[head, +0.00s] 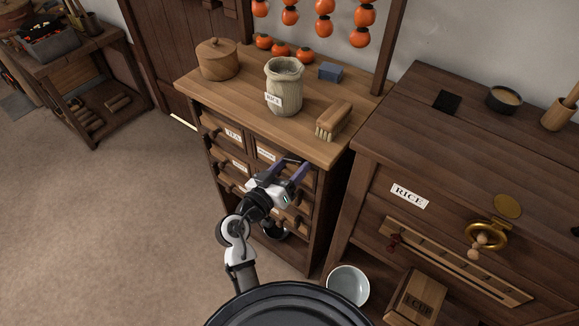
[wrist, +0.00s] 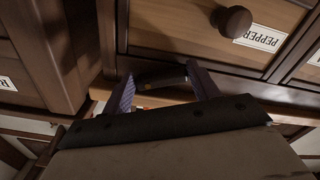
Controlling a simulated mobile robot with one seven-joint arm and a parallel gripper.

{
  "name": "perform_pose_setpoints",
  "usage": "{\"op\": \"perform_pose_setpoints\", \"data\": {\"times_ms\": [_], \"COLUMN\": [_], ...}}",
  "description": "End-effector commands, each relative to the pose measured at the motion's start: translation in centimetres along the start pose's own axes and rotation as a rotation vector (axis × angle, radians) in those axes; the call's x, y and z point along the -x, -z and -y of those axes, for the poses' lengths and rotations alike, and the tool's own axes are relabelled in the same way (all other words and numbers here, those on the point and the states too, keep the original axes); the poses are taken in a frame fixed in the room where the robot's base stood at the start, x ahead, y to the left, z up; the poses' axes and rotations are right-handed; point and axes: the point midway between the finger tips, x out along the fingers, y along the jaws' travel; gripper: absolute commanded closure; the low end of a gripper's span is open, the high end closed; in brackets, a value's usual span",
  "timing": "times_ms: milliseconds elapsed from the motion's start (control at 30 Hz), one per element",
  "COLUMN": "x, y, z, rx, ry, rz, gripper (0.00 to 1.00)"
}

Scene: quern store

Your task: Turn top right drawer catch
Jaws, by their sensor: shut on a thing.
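The top right drawer (wrist: 180,35) of the small chest has an upside-down PEPPER label (wrist: 262,38) and a round wooden knob (wrist: 232,20) in the wrist view. In the head view its label (head: 266,155) shows just left of my gripper (head: 292,168), which is at the drawer's upper part. In the wrist view my gripper (wrist: 161,80) has its two purple fingers on either side of a dark, bar-like catch (wrist: 160,77) at the drawer's edge, shut on it. The bar lies roughly level across the picture. In the head view my gripper mostly hides the catch.
A crock (head: 284,88), a brush (head: 334,120), a lidded wooden pot (head: 216,60) and a blue block (head: 331,72) stand on the chest top. The RICE cabinet (head: 460,165) is close at right. A white bowl (head: 348,286) is low in front. The floor at left is clear.

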Motion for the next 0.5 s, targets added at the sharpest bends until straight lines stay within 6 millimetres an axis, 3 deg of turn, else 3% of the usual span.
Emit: {"op": "perform_pose_setpoints", "data": {"times_ms": [233,500], "x": [-0.03,-0.05], "y": [-0.32,-0.37], "z": [-0.24,-0.27], "rx": [0.215,0.249], "ry": [0.0,-0.001], "rz": [0.0,-0.001], "gripper": [0.63,0.63]}}
